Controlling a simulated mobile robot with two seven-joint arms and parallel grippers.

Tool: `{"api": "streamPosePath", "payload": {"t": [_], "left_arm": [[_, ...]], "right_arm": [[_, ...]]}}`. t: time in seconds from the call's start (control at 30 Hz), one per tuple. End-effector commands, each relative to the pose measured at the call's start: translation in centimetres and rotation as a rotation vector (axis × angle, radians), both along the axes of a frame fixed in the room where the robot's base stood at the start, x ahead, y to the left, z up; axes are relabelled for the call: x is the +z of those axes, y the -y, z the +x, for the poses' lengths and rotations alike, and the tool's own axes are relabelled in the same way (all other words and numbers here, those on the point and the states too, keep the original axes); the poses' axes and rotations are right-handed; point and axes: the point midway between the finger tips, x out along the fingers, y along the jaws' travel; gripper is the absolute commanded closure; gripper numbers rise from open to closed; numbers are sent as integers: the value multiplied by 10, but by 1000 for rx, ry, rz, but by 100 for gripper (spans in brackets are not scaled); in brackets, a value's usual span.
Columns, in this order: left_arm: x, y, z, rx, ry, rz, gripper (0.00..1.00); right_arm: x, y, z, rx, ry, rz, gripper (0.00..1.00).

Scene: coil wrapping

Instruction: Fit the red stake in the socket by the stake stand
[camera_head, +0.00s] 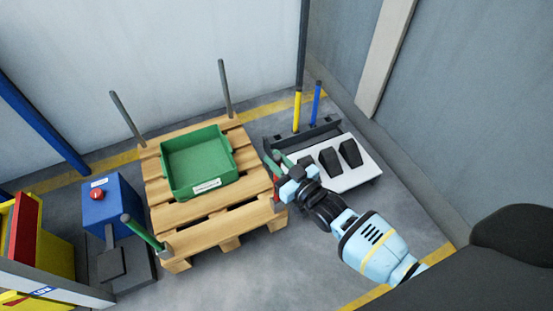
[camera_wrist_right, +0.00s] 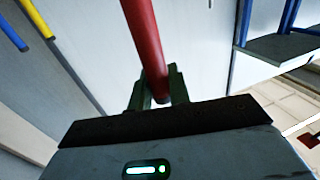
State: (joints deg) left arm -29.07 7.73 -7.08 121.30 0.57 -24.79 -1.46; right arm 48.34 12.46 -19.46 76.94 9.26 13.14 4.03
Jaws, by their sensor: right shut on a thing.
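My right gripper (camera_head: 280,160) is beside the stake stand, between it and the pallet's right edge. In the right wrist view its fingers (camera_wrist_right: 155,95) are shut on the red stake (camera_wrist_right: 143,40), near one end of it. The stake runs up out of that view. The stake stand (camera_head: 325,127) is a dark rack holding a yellow stake (camera_head: 297,112) and a blue stake (camera_head: 317,105) upright. I cannot pick out the socket by the stand for certain. My left gripper is not in view.
A wooden pallet (camera_head: 190,211) bears a green tray (camera_head: 168,178). Grey posts (camera_head: 127,117) rise at its back, and a green stake (camera_head: 145,235) leans at its front left. A white platform (camera_head: 352,178) with black blocks stands right of my gripper. A blue box (camera_head: 115,203) stands left.

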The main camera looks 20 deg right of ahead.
Motion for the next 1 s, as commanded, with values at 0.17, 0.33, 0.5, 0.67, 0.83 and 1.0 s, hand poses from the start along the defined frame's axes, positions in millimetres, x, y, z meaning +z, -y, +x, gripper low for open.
{"api": "streamPosePath", "payload": {"t": [0.17,0.33,0.5,0.67,0.83,1.0], "left_arm": [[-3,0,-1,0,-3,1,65],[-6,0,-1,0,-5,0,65],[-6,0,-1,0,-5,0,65],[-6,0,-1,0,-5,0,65],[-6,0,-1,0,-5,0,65],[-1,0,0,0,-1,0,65]], "right_arm": [[-4,0,0,0,2,1,100],[-7,0,0,0,2,1,100],[-8,0,0,0,2,1,68],[-8,0,0,0,1,0,56],[-9,0,0,0,-2,-1,56],[-8,3,-10,0,-3,-1,56]]}}
